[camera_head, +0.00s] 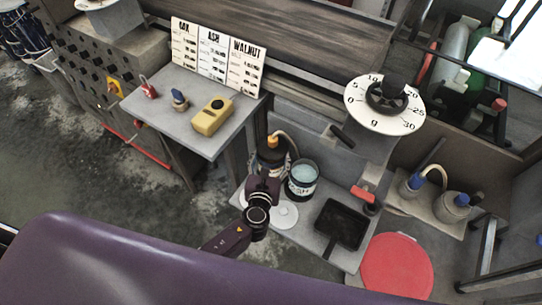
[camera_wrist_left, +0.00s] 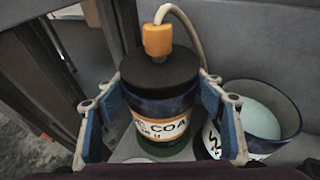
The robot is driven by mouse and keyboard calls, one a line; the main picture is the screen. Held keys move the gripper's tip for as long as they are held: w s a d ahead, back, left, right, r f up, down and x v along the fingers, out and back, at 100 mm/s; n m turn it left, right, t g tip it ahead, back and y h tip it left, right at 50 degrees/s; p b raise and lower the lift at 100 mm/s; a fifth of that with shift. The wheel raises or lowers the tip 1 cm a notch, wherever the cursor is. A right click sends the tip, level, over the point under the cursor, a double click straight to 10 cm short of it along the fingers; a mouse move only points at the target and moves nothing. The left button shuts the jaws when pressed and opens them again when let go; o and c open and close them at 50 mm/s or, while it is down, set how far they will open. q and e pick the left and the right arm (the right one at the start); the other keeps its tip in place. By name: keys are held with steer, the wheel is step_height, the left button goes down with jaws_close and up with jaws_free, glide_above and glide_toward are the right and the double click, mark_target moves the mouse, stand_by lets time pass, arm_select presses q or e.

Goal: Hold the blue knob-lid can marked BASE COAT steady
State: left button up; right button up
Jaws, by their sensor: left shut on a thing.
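The can (camera_wrist_left: 165,105) stands upright on the shelf between my left gripper's two blue-padded fingers (camera_wrist_left: 163,116). It has a dark blue body, a black lid, and an orange fitting with a pale hose on top. Its white and orange label shows part of the word COAT; the rest is turned away. In the head view the can (camera_head: 271,158) is partly hidden behind my left gripper (camera_head: 264,182), which is shut on its sides. My right gripper is not in view.
An open can of pale liquid (camera_head: 302,181) stands close on the right. A white round lid (camera_head: 285,215) and a black tray (camera_head: 341,223) lie nearby on the shelf. A round dial (camera_head: 357,105) stands above right. A side table (camera_head: 180,119) holds a yellow device.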

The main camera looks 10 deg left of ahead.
arm_select(q)
steer(key=shift+w+f+b, duration=0.1)
steer(key=shift+f+b, duration=0.7)
steer(key=shift+f, duration=0.05)
steer(key=shift+f, duration=0.15)
stand_by(1.1)
steer(key=shift+f, duration=0.15)
steer(key=o, duration=2.2)
